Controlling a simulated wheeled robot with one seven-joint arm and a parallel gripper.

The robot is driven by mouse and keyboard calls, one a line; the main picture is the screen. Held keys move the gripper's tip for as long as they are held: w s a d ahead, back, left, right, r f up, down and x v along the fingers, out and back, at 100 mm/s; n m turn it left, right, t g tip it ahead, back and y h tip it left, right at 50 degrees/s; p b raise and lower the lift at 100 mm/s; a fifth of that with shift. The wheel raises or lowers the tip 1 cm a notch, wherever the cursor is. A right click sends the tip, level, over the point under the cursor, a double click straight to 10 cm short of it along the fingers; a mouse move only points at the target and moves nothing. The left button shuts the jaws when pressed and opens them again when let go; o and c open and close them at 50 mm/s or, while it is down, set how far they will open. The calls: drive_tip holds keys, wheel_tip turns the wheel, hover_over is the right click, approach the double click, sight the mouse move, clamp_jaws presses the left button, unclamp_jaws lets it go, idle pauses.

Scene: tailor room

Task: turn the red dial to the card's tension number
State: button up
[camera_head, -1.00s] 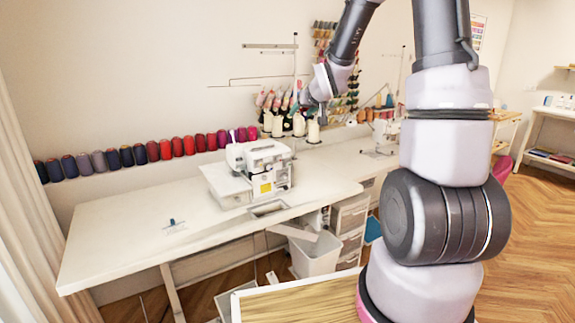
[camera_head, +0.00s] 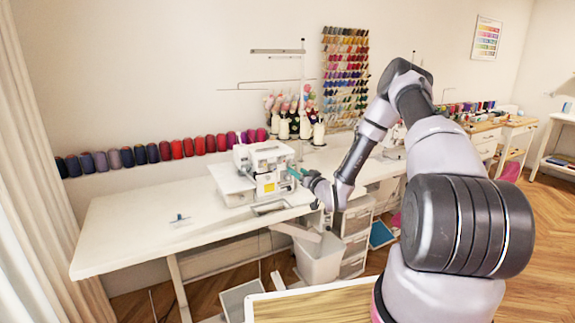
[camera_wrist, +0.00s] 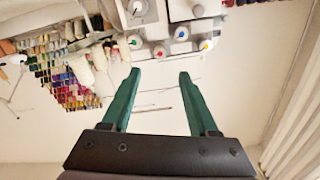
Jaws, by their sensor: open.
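The white overlock machine (camera_head: 265,170) stands on the long white table. In the wrist view it shows at the top edge, upside down, with several round pale dials with coloured centres. One dial looks red-centred (camera_wrist: 181,34), beside green, blue and yellow ones. My gripper (camera_wrist: 159,72) has two teal fingers spread apart with nothing between them. In the head view its fingertips (camera_head: 296,173) are at the machine's right side, apart from the dials in the wrist view. A small pale card with a blue clip (camera_head: 180,219) lies on the table to the left; its number is unreadable.
Thread cones (camera_head: 284,128) stand behind the machine. A row of coloured spools (camera_head: 165,150) lines the wall. A white bin (camera_head: 320,258) and drawers (camera_head: 354,235) sit under the table. The table's left part (camera_head: 125,225) is mostly clear.

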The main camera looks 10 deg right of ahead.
sight(284, 161)
drive_tip(key=x, duration=1)
drive_tip(key=shift+w, duration=0.2)
clamp_jaws()
